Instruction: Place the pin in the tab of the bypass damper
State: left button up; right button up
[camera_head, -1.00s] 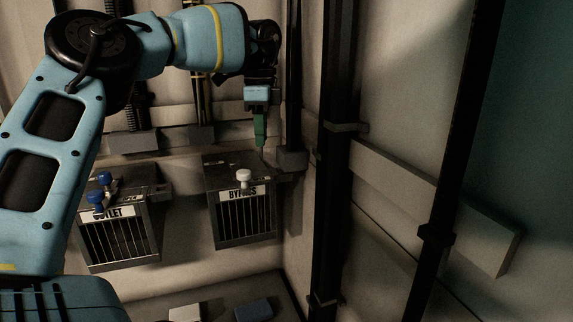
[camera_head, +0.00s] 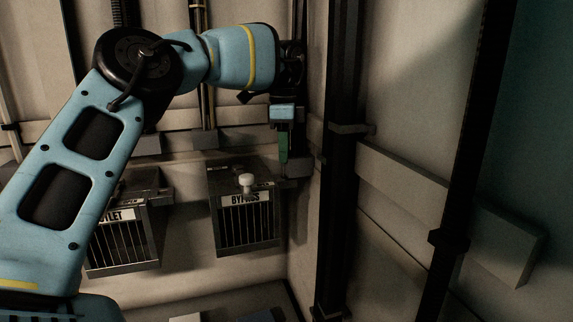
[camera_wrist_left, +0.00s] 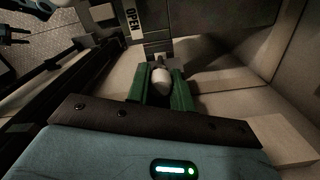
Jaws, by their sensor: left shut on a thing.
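The bypass damper is a dark box with a vertical grille and a BYPASS label (camera_head: 245,222) on the back wall. A white knob (camera_head: 246,182) stands at its top front edge. My left gripper (camera_head: 283,170) points down beside the box's right rear corner, its green fingers over a small grey block (camera_head: 296,168). In the left wrist view the green fingers (camera_wrist_left: 162,90) are shut on a pale rounded pin head (camera_wrist_left: 161,80). The pin's shaft is hidden. A small light tab-like piece (camera_wrist_left: 159,58) shows just beyond the pin; I cannot tell whether they touch. My right gripper is out of view.
The outlet damper box (camera_head: 125,245) stands to the left, partly behind my left arm. A dark vertical post (camera_head: 336,150) rises close to the right of the gripper.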

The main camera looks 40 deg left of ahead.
pick_arm(q)
notch_tip(320, 180, down, 3)
jog(key=shift+r, duration=0.1)
jog(key=shift+f, duration=0.35)
jog(key=shift+w+d+f, duration=0.1)
jog(key=shift+w, duration=0.05)
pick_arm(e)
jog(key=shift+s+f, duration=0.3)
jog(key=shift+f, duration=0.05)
